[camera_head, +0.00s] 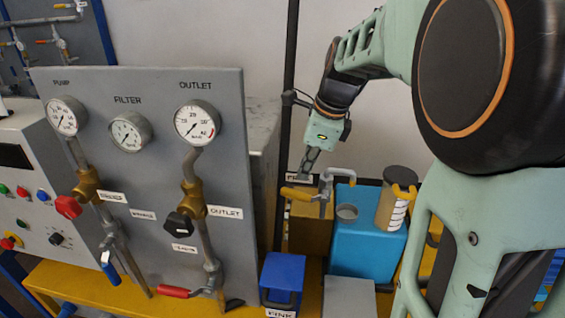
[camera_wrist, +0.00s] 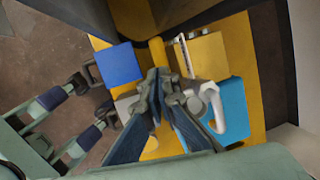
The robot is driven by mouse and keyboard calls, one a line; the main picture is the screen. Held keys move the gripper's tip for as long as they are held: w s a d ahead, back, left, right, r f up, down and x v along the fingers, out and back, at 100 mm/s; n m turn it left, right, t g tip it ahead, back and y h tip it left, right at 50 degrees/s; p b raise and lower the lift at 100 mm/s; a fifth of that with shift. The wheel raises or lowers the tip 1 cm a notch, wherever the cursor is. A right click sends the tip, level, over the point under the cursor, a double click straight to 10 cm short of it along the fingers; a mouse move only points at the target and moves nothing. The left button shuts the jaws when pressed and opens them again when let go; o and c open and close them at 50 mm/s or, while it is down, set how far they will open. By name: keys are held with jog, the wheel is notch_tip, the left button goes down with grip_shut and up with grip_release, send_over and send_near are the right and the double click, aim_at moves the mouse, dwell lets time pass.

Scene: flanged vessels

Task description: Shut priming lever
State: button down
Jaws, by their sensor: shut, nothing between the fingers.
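The priming lever, a yellow handle (camera_head: 297,193), sticks out to the left from a grey bent pipe (camera_head: 327,188) above a tan-yellow box, beside a partly hidden label. My gripper (camera_head: 308,166) is shut and empty, pointing down just above and behind the lever. In the wrist view my gripper's fingertips (camera_wrist: 160,82) are together near the end of the yellow handle (camera_wrist: 157,54). The grey pipe (camera_wrist: 208,98) curves to the right of the fingers. The fingers hide part of the lever, and I cannot tell whether they touch it.
A grey gauge panel (camera_head: 150,235) with valves stands at left. A blue box (camera_head: 282,272) is in front, also in the wrist view (camera_wrist: 119,64). A dark post (camera_head: 288,90) rises behind.

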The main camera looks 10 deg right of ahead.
aim_at(292, 193)
jog(key=x, duration=0.5)
jog(key=shift+w+f, duration=0.1)
jog(key=shift+f, duration=0.2)
jog(key=shift+a+f, duration=0.1)
jog(key=shift+w+a+f, duration=0.2)
jog(key=shift+a+f, duration=0.45)
jog(key=shift+f, duration=0.3)
jog(key=shift+r, duration=0.1)
